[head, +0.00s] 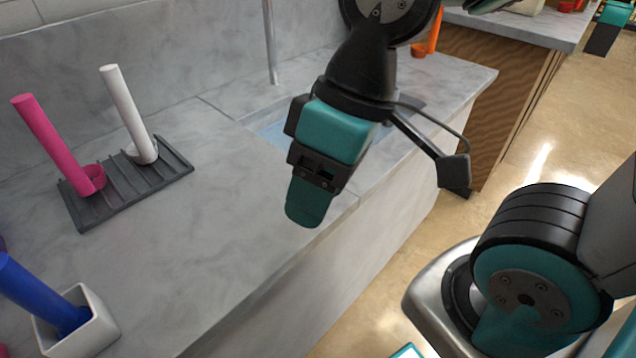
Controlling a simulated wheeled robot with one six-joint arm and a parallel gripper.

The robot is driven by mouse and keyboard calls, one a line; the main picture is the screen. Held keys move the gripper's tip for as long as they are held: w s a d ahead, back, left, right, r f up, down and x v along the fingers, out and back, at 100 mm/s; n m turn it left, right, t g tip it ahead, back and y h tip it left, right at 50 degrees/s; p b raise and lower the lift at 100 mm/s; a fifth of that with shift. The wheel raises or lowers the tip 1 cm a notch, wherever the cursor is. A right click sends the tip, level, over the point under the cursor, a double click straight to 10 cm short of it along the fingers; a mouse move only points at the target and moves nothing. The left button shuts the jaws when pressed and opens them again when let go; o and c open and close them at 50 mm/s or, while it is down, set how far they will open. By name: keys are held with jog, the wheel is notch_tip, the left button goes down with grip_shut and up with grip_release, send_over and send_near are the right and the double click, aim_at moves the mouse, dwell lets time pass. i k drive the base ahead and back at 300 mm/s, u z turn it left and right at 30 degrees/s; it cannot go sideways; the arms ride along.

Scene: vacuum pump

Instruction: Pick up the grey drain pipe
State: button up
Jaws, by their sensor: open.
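A pale pipe-shaped thing (127,112), white to light grey, leans in the ribbed grey rack (125,185) on the counter, its lower end at a ring-like foot. It is the nearest match to a grey drain pipe, but I cannot tell for sure. A thin grey upright tube (270,42) also stands at the back by the sink. My gripper (308,205) hangs over the counter's front edge, right of the rack and well apart from the pale pipe. It is open, with nothing seen in it; one teal fingertip hides the other.
A pink pipe (55,145) leans in the same rack. A blue pipe (40,293) stands in a white square cup (85,340) at lower left. A sink (268,133) lies behind my gripper. The marble counter (215,225) is clear between rack and gripper. An orange item (434,35) is at the back.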

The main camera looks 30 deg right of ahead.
aim_at(388, 125)
jog(key=u, duration=1.8)
jog(key=k, duration=0.6)
jog(key=z, duration=1.45)
jog(key=i, duration=0.5)
jog(key=u, duration=0.05)
